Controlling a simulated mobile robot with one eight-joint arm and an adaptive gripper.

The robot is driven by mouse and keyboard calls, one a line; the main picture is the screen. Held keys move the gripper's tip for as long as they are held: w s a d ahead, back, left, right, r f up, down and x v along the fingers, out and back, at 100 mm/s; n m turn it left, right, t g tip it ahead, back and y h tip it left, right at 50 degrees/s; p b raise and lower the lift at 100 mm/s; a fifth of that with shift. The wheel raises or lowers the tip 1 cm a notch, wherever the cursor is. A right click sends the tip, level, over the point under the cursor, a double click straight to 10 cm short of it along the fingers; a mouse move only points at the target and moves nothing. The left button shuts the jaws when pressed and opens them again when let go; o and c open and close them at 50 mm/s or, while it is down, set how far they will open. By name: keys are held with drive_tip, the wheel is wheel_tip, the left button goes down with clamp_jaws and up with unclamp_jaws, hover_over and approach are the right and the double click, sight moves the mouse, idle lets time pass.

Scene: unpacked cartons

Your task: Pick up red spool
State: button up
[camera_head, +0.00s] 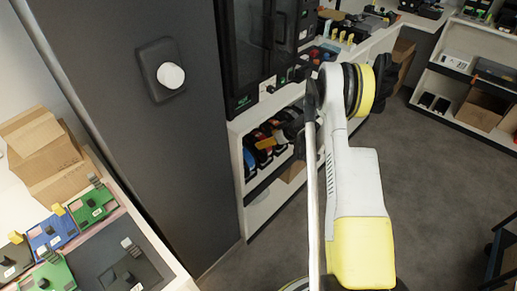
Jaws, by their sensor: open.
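No item here can be told for sure as the red spool. A row of dark rounded items (251,158) with coloured parts, some reddish, stands on the upper shelf of the low white unit, too small and partly covered to tell apart. My arm, white and yellow, rises at the right of centre.
A tall dark cabinet (150,150) stands left of the white shelf unit (256,214). A counter at lower left holds cardboard boxes (45,150) and coloured boards (52,232). Shelves (463,80) stand at far right.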

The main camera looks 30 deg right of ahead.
sight(263, 139)
drive_tip(key=b+x, duration=0.1)
drive_tip(key=x, duration=0.3)
drive_tip(key=shift+b, duration=0.35)
drive_tip(key=shift+r, duration=0.1)
drive_tip(key=c, duration=1.5)
drive_tip(key=shift+r, duration=0.1)
